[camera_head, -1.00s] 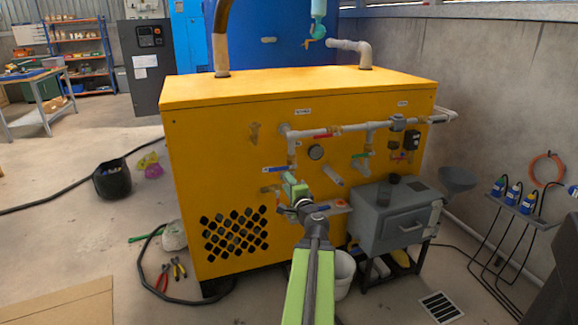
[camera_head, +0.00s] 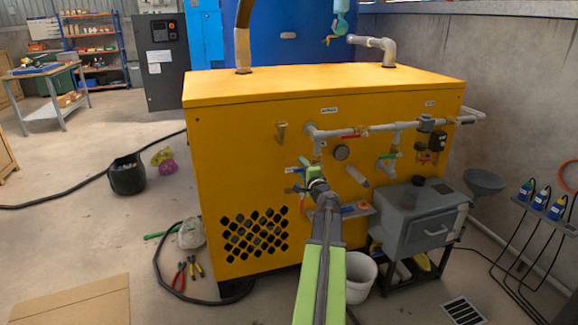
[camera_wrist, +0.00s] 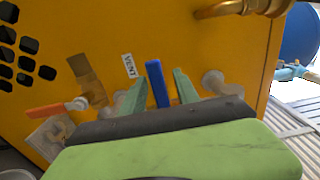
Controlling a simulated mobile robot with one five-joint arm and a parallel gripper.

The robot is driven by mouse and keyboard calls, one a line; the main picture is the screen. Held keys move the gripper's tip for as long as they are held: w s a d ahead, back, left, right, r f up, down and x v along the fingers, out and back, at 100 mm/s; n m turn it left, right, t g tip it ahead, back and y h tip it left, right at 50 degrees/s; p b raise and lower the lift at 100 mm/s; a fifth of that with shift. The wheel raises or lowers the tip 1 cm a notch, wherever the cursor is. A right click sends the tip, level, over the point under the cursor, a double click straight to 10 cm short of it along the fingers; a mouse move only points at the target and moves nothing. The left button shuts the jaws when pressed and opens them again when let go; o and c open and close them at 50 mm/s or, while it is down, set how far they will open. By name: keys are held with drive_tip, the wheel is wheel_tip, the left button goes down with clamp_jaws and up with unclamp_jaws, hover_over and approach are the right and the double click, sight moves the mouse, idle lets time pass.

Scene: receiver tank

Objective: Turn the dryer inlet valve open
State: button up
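The yellow cabinet front (camera_head: 240,150) carries grey pipework with several small coloured valve handles. A red handle (camera_head: 353,136) lies along the upper pipe, and a green handle (camera_head: 388,157) sits lower right. My gripper (camera_head: 314,173) is at the left valve group, and a blue handle (camera_head: 292,170) shows just left of it. In the wrist view, a blue handle (camera_wrist: 158,84) stands between the open green fingers of my gripper (camera_wrist: 162,86), with gaps on both sides. A label beside it reads VENT (camera_wrist: 129,65). I cannot tell which handle is the dryer inlet valve; the other labels are too small to read.
An orange-red handle (camera_wrist: 46,111) and a brass pipe (camera_wrist: 232,9) are near my gripper in the wrist view. A grey box on a stand (camera_head: 420,220) is right of my arm, with a white bucket (camera_head: 360,275) below.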

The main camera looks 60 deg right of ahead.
drive_tip(key=shift+w+d, duration=0.25)
drive_tip(key=shift+w, duration=0.1)
drive_tip(key=shift+w, duration=0.1)
clamp_jaws()
drive_tip(key=shift+a, duration=0.1)
drive_tip(key=shift+w+a, duration=0.1)
drive_tip(key=shift+w, duration=0.05)
idle(0.8)
